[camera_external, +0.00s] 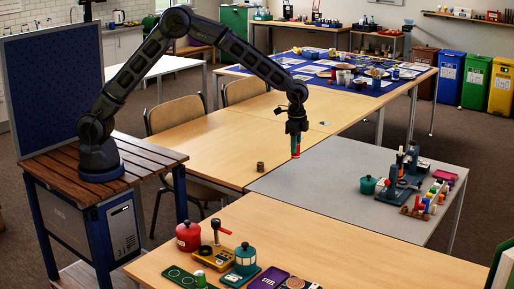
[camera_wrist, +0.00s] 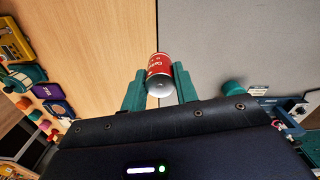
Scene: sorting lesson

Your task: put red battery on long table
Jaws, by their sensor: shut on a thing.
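My gripper (camera_external: 296,140) is shut on the red battery (camera_external: 296,153). In the wrist view the red battery (camera_wrist: 158,70) is a red cylinder with white print and a silver end, held between the green fingers of my gripper (camera_wrist: 159,88). In the external view it hangs upright above the tables, near the seam between the wooden table (camera_external: 215,150) and the grey table (camera_external: 330,180). Which of the tables is the long table, I cannot tell for sure.
A small brown cylinder (camera_external: 260,167) stands on the wooden table's front edge. The grey table carries a green pot (camera_external: 368,185) and a blue device (camera_external: 402,180) at right. A red canister (camera_external: 189,236) and other items stand on the front table (camera_external: 330,245). Chairs stand behind.

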